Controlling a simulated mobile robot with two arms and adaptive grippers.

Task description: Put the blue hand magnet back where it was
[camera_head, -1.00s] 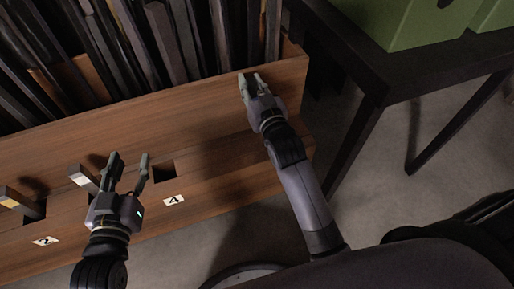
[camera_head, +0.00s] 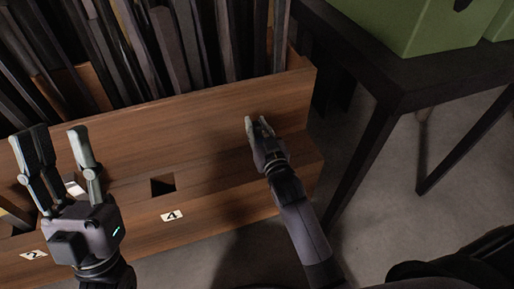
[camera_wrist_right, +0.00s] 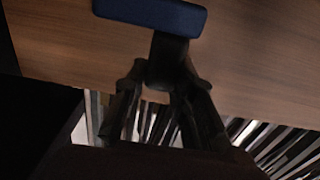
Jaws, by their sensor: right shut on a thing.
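The blue hand magnet (camera_wrist_right: 150,14) shows at the top of the right wrist view as a blue bar on a dark stem. My right gripper (camera_wrist_right: 168,78) is shut on that stem. In the head view my right gripper (camera_head: 258,122) is in front of the right part of the wooden rack (camera_head: 225,108); the magnet cannot be made out there. A dark empty square slot (camera_head: 162,186) is in the rack's ledge above the label 4 (camera_head: 172,215). My left gripper (camera_head: 57,145) is open and empty at the left, partly covering the ledge.
Dark upright pieces (camera_head: 170,50) fill the rack behind. A dark table (camera_head: 400,85) with green boxes (camera_head: 420,25) stands at the right.

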